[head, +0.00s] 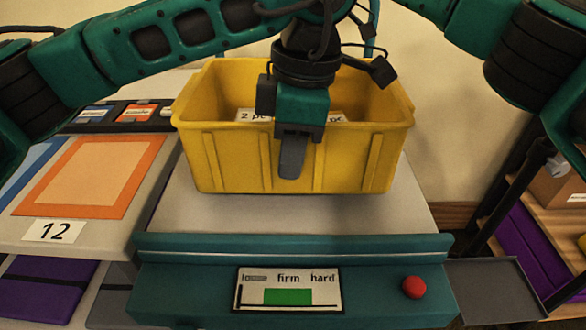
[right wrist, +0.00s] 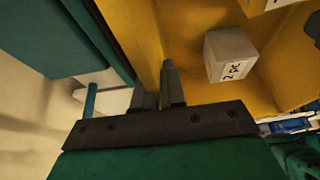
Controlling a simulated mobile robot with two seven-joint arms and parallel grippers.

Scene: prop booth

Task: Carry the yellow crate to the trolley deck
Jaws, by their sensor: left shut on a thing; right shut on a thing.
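The yellow crate (head: 215,160) is upright over the grey plate (head: 300,215) of a teal station in the head view. I cannot tell whether its bottom touches the plate. White boxes (head: 250,116) labelled "2 pc" show inside it. My left gripper (head: 290,155) is shut on the crate's near wall, with one finger visible outside it. In the right wrist view my right gripper (right wrist: 165,88) is shut on a crate wall, with a labelled white box (right wrist: 228,55) inside. My right gripper's fingers are hidden in the head view. I cannot identify the trolley deck.
The station's front has a display (head: 289,290) reading "firm hard" with a green bar, and a red button (head: 414,287). Shelves (head: 550,215) with purple and brown boxes stand at right.

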